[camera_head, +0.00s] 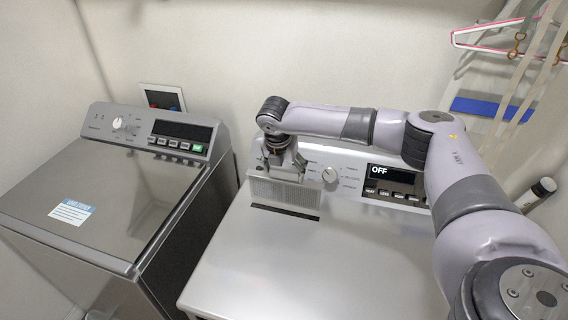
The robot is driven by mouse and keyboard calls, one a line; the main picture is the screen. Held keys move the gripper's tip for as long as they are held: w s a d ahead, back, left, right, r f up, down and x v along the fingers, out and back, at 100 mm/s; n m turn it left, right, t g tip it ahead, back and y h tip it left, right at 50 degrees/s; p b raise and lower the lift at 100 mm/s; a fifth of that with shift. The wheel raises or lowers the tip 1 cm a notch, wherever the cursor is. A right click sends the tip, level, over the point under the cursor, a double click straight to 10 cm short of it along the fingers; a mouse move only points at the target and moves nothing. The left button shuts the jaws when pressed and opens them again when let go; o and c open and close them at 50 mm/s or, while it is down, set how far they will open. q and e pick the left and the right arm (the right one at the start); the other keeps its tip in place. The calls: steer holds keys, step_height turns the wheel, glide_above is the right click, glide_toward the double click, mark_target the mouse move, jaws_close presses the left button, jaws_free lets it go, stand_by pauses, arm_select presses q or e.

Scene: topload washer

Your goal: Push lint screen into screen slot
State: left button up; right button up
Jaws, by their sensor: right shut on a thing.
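The lint screen (284,193) is a grey mesh panel standing roughly upright at the back left of the white-topped machine, by its control panel. My right gripper (290,172) is at the screen's top edge, pointing down and shut on it. A dark narrow strip, which looks like the screen slot (306,215), runs along the screen's lower edge. I cannot tell how far the screen sits inside the slot. My fingers partly hide the top of the screen. My left gripper is out of view.
The machine's control panel (345,178) with a knob and an "OFF" display stands just behind. A grey topload washer (110,195) is on the left. Pink and white hangers (500,40) hang at the upper right. The machine's top (310,270) is clear.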

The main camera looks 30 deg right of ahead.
mark_target(284, 177)
steer(key=shift+f+b, duration=0.35)
steer(key=shift+f, duration=1.5)
steer(key=shift+p, duration=0.65)
steer(key=shift+p, duration=0.6)
steer(key=shift+p, duration=0.5)
